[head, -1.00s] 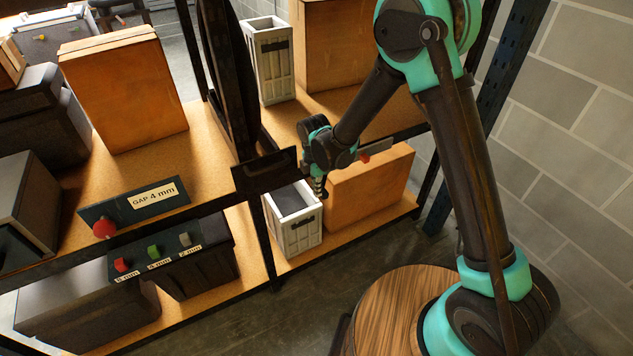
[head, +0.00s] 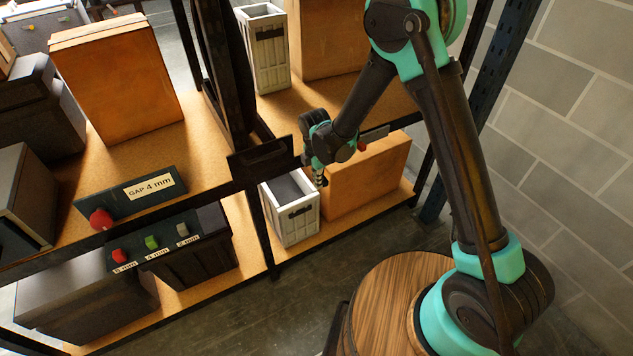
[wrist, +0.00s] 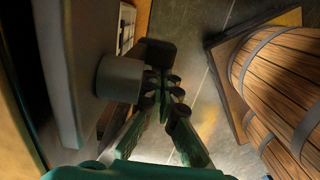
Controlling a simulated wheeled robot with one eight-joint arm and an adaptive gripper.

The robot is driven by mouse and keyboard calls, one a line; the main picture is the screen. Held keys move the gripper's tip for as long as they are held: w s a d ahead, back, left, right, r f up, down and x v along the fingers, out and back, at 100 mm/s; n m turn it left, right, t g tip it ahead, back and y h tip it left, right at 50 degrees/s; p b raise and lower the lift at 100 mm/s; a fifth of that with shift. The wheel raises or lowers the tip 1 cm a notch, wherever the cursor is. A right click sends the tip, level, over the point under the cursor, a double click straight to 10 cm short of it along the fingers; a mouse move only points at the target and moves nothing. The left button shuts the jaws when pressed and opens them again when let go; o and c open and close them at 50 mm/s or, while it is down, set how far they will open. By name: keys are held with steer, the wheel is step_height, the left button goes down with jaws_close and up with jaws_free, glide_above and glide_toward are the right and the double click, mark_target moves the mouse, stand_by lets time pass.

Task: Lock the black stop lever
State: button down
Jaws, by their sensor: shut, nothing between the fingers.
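My gripper (head: 319,179) points down in the head view, just right of a black slotted bracket (head: 262,160) at the shelf's front post. In the wrist view its fingers (wrist: 163,82) are together and hold nothing. A dark round knob on a grey plate (wrist: 68,75) is close to the left of the fingers there. A dark block (wrist: 155,53) lies just beyond the tips; whether they touch is unclear. I cannot tell for certain which dark part is the black stop lever.
A "GAP 4 mm" sign (head: 150,188) stands on the upper shelf beside a red knob (head: 101,219). Red, green and grey buttons sit on a dark box (head: 187,262) below. A white bin (head: 292,225) and an orange box (head: 375,175) are under my gripper.

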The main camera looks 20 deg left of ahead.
steer(key=shift+r, duration=0.1)
step_height(320, 180, up, 11)
steer(key=s+a, duration=0.1)
steer(key=w+d+r+m, duration=0.2)
steer(key=d+m, duration=0.1)
steer(key=d, duration=0.4)
steer(key=w+d+r+m, duration=0.2)
steer(key=d+r+m, duration=0.15)
steer(key=d, duration=0.35)
steer(key=d+r+m+t+y, duration=0.1)
steer(key=d+m, duration=0.6)
steer(key=d, duration=0.5)
steer(key=s+d+m+t, duration=0.1)
steer(key=s+d+m, duration=0.4)
steer(key=d+m, duration=0.2)
steer(key=s+d+f+m+t, duration=0.1)
steer(key=s+d+m, duration=0.5)
steer(key=d, duration=0.6)
steer(key=shift+s+m+t+h, duration=0.3)
steer(key=shift+m+t, duration=0.1)
steer(key=shift+m, duration=0.25)
steer(key=shift+a+f, duration=0.1)
